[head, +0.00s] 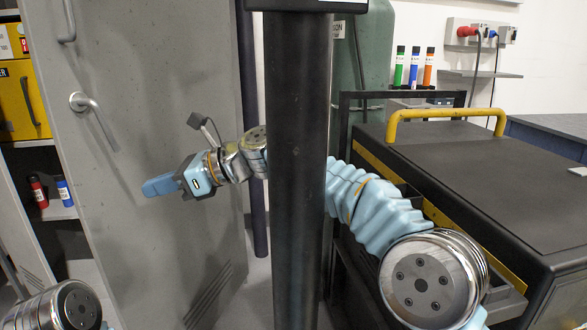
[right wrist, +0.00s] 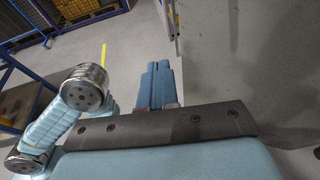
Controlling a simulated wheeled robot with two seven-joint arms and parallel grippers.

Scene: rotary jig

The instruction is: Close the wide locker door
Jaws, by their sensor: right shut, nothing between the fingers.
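The wide locker door (head: 150,140) is a tall grey panel at the left of the head view. It stands open, with the locker's shelves showing to its left. A lever handle (head: 84,101) sits on its upper left part, and vent slots are low down. My right gripper (head: 160,186) is in front of the door's face, right of and below the handle, pointing left. Its blue fingers are together and empty; they also show in the right wrist view (right wrist: 158,85). I cannot tell whether they touch the door. My left gripper is out of view.
Inside the locker are a yellow case (head: 20,100), a red bottle (head: 38,191) and a blue bottle (head: 64,192). A black cart (head: 500,190) with a yellow handle stands right. A green cylinder (head: 372,60) stands behind. Bare floor lies below the door.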

